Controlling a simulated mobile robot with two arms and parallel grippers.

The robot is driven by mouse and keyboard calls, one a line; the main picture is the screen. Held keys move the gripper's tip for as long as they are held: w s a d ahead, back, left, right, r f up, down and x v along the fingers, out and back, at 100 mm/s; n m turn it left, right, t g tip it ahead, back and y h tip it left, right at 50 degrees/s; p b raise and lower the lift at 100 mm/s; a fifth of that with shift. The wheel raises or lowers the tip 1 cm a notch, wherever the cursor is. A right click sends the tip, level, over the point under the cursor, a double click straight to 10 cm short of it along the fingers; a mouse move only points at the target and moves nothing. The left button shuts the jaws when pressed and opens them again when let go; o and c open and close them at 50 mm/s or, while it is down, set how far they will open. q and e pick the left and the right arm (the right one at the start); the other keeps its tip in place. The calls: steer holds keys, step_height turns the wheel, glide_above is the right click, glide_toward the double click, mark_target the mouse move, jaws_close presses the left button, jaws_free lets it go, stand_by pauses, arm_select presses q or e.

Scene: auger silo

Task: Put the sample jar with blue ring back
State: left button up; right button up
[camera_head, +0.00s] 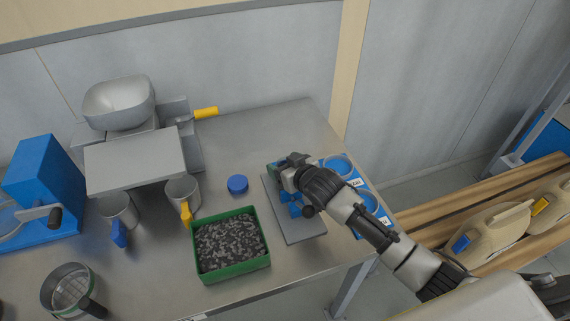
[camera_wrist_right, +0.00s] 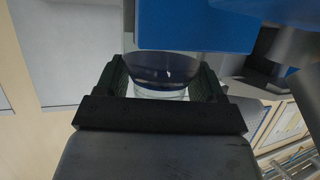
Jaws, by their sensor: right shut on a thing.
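My right gripper (camera_head: 282,174) is over the back of a grey plate (camera_head: 305,229) with blue parts on it. In the right wrist view, the right gripper (camera_wrist_right: 165,88) is shut on a clear round glass jar (camera_wrist_right: 160,91). Its ring is not clearly visible, and the gripper hides most of the jar in the head view. A large blue block (camera_wrist_right: 195,25) is right beside the jar in the wrist view. Blue ring-shaped places (camera_head: 338,165) with white labels lie at the table's right edge, partly behind my right arm. My left gripper is not in view.
A blue lid (camera_head: 237,184) lies left of the plate. A green tray (camera_head: 232,270) of dark grains stands in front. Metal mugs (camera_head: 118,212), a scale-like device (camera_head: 118,103) and a sieve (camera_head: 70,288) are at left. Bare table (camera_head: 280,125) lies behind the plate.

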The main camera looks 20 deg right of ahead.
steer(key=o, duration=1)
steer(key=shift+f, duration=0.1)
steer(key=shift+r, duration=0.25)
steer(key=shift+s+d, duration=0.15)
steer(key=shift+s, duration=0.2)
steer(key=b+v, duration=0.1)
steer(key=v, duration=1)
steer(key=shift+s+r, duration=0.15)
